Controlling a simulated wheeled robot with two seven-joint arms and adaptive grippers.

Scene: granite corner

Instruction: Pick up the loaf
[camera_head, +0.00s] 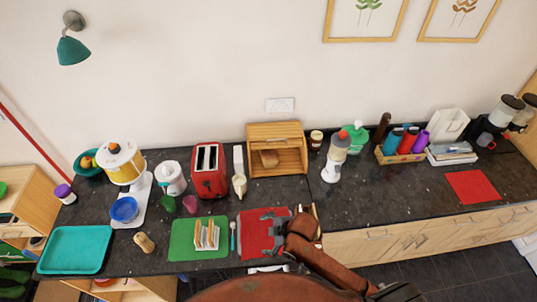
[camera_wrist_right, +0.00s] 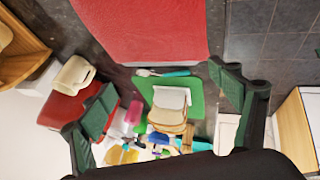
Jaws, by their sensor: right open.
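A small tan, rounded loaf-like thing (camera_head: 269,158) shows inside the open wooden bread bin (camera_head: 289,132) at the back of the counter. Another tan, knobbly bread-like thing (camera_head: 145,243) lies near the front edge at the left. I cannot tell surely which is the loaf. My right gripper (camera_head: 272,232) is open and empty above the red mat (camera_head: 250,218), in front of the bin and apart from both. Its two green-grey fingers (camera_wrist_right: 165,98) stand wide apart in the right wrist view. My left gripper is not in view.
A green board (camera_head: 180,240) holds a rack of slices (camera_head: 207,233), also seen in the wrist view (camera_wrist_right: 168,118). A red toaster (camera_head: 208,172) and a cream jug (camera_head: 239,185) stand left of the bin.

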